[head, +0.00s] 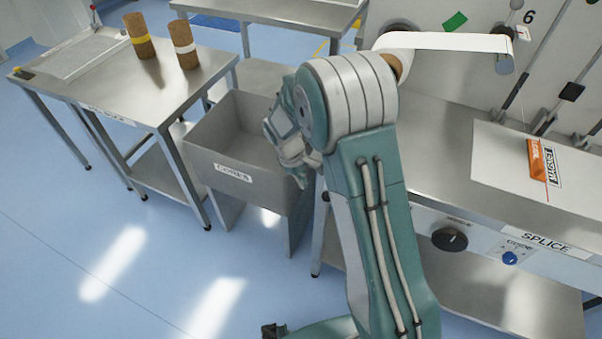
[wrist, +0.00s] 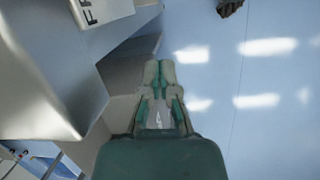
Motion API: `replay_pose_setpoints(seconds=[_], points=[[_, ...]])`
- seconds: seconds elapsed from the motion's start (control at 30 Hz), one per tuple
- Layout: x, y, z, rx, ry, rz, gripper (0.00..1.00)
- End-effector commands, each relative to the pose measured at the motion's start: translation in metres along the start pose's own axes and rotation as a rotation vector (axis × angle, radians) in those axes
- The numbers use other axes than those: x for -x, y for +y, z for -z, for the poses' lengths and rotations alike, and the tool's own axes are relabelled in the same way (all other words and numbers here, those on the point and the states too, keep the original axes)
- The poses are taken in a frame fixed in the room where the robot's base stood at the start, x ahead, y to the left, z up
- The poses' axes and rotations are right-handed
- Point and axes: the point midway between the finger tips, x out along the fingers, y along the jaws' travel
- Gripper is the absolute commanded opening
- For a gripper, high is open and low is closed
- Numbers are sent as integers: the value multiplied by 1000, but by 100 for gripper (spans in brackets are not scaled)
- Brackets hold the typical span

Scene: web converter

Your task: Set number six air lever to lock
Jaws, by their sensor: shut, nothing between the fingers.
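The number 6 label (head: 528,17) is on the pale upright panel at the top right of the head view. Just below it is a small white and red piece (head: 522,33). A grey round knob (head: 516,4) is at the top edge beside the label. I cannot tell which part is the number six air lever or how it is set. My gripper (head: 302,178) points down over the grey bin, far left of the panel and partly hidden by my arm. In the wrist view my gripper (wrist: 159,66) is shut and empty.
The grey cores bin (head: 232,172) stands left of my arm. A steel table (head: 105,95) with two brown cores (head: 140,37) is further left. The splice table (head: 500,170) and a white web roll (head: 445,41) are at right. Blue floor is clear at lower left.

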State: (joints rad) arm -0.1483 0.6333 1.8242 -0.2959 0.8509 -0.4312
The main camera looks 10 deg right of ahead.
Motion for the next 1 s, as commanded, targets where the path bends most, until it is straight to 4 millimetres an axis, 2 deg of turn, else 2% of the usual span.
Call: replay_pose_setpoints(seconds=[0.1, 0.3, 0.6, 1.0], points=[[-20, 0, 0, 1, -2, 2, 0], [-46, 0, -2, -1, 0, 1, 0], [-32, 0, -34, -1, 1, -1, 0], [-30, 0, -38, 0, 1, -1, 0]])
